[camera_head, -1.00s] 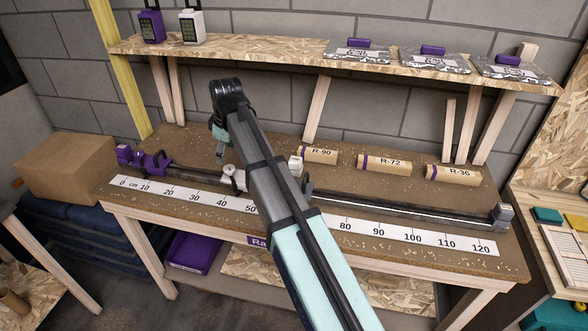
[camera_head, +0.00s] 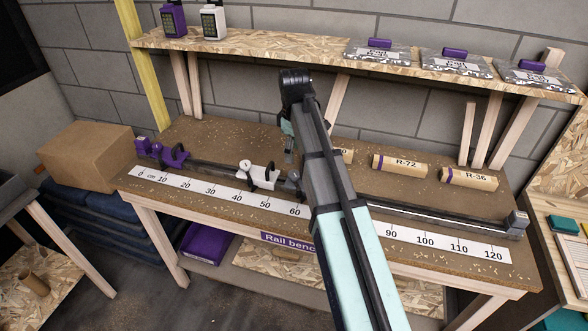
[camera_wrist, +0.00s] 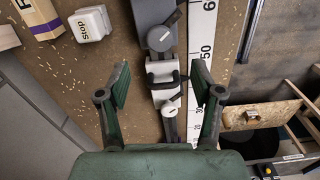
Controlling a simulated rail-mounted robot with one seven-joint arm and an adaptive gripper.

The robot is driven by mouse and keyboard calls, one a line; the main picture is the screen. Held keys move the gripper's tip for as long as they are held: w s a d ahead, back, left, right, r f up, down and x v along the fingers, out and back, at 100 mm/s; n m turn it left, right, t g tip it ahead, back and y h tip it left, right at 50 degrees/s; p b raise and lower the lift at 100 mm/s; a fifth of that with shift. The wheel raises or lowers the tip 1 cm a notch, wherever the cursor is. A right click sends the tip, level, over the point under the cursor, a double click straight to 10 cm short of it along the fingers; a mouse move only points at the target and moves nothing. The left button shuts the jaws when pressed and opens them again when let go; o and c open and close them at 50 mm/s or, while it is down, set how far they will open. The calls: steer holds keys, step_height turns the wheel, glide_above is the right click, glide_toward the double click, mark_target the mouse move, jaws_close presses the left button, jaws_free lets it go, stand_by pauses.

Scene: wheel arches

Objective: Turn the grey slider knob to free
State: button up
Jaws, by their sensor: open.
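The grey slider (camera_wrist: 153,12) sits on the rail at the top of the wrist view. Its round grey knob (camera_wrist: 160,38) has a short lever slanting to the upper right. In the head view the grey slider (camera_head: 294,176) is partly behind my arm, near the 60 mark. The white slider (camera_wrist: 163,72) with its own knob (camera_wrist: 170,107) is beside it, toward lower numbers. My gripper (camera_wrist: 162,82) is open and empty, its fingers either side of the rail around the white slider in the picture. It also shows above the bench in the head view (camera_head: 289,145).
A white Stop block (camera_wrist: 89,23) and a labelled tube (camera_wrist: 36,15) lie beside the rail. A purple slider (camera_head: 173,156) is at the low end. The numbered scale (camera_head: 215,192) runs along the bench front. A shelf (camera_head: 300,57) overhangs the back.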

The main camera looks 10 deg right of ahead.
mark_target(294, 173)
step_height(294, 173, down, 9)
steer(key=shift+r+p, duration=0.15)
steer(key=shift+p, duration=0.55)
steer(key=c, duration=1.1)
